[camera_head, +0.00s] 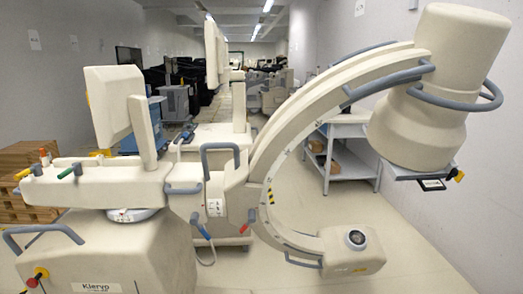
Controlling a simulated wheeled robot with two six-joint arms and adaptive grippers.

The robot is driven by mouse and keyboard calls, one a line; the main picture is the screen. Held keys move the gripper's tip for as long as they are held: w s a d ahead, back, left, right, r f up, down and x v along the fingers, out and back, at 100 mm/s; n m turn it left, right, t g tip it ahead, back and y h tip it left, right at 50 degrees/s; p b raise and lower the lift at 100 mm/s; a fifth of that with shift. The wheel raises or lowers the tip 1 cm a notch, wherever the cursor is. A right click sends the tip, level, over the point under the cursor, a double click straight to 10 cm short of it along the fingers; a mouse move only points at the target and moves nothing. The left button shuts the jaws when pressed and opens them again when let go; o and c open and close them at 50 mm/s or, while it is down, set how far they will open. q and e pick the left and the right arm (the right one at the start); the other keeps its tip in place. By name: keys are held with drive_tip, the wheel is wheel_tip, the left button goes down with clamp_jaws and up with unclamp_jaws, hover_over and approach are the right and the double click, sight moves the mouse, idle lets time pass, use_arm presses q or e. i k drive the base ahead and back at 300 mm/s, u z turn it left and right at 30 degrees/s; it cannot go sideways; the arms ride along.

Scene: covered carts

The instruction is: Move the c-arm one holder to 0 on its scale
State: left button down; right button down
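A cream c-arm (298,118) curves from upper right down to lower right. A large cylindrical head (418,125) with grey-blue handles tops it. A smaller block (352,250) with a round dark dial sits at its lower end. The holder (213,190) grips the arc's left side and joins the cart body (110,255), marked "Klervo". A small white label with marks (214,208) is on the holder; I cannot read a scale value. Red and blue levers hang near the holder. Neither of my grippers is in view.
A monitor (113,105) stands on the cart. A similar machine (212,135) is close behind. A grey table (350,165) stands behind the arc, and brown boxes (22,155) are at the left. Open floor (430,270) lies at the lower right.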

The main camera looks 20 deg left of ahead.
sight(228, 194)
drive_tip(key=z, duration=0.15)
drive_tip(key=i, duration=1)
drive_tip(key=u, duration=0.25)
